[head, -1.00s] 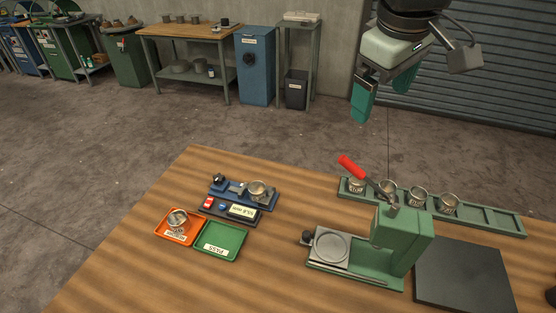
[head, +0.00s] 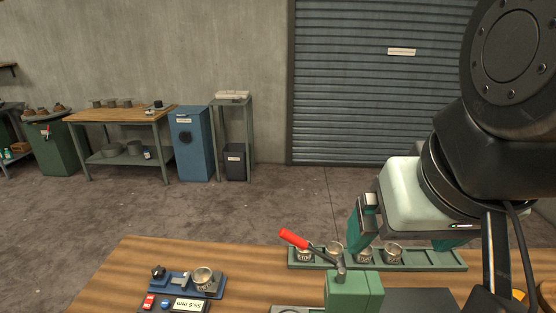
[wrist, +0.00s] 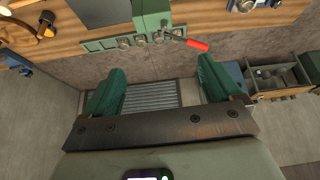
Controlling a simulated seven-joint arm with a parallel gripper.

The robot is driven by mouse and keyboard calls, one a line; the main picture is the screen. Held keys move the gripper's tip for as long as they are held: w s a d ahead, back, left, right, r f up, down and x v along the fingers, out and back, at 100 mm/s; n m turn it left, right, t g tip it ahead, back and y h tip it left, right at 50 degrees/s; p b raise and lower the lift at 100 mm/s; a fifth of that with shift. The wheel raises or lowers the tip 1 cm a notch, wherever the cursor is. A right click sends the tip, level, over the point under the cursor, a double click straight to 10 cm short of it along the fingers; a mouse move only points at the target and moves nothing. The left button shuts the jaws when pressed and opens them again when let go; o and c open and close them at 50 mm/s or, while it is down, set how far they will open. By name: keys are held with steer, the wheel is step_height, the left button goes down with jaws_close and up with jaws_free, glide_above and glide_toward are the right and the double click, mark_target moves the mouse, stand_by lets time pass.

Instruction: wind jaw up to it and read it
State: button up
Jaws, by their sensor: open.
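The blue measuring gauge (head: 186,287) lies on the bench at the lower left of the head view. A metal bowl (head: 204,279) sits at its right end. A dark knob (head: 158,271) is at its left end, with a gap between the knob and the bowl. The white display (head: 188,305) below seems to read 55.0 mm, but the digits are small. My gripper (head: 408,241) is open and empty, well to the right of the gauge near the green rack. Its two teal fingers are wide apart in the wrist view (wrist: 162,75).
A green press (head: 352,292) with a red-handled lever (head: 294,239) stands between the gauge and my gripper. Bench between gauge and press is clear.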

steer(key=shift+w+a+r, duration=0.15)
steer(key=shift+w+r, duration=0.05)
steer(key=shift+w, duration=0.1)
steer(key=c, duration=0.4)
steer(key=w+a+r+n, duration=0.1)
steer(key=w, duration=0.1)
steer(key=w+a+n, duration=0.1)
steer(key=w, duration=0.2)
steer(key=w+a+r+n, duration=0.1)
steer(key=w, duration=0.1)
steer(key=shift+w+a+r+n+g+y, duration=0.15)
steer(key=shift+a+r+n+g+y, duration=0.2)
steer(key=shift+a+n+g+y, duration=0.05)
steer(key=shift+c, duration=0.2)
steer(key=w+a+f+n+g+y, duration=0.1)
steer(key=w+a+f+n+g, duration=0.2)
steer(key=w+a+n, duration=0.95)
steer(key=n+g+y, duration=0.2)
steer(key=n+g, duration=0.2)
steer(key=n, duration=0.4)
glide_above(156, 270)
steer(key=w+d, duration=0.3)
steer(key=d, duration=0.1)
step_height(156, 270, down, 30)
steer(key=shift+n+g, duration=0.25)
steer(key=shift+g, duration=0.05)
steer(key=x, duration=1.1)
steer(key=shift+d, duration=0.1)
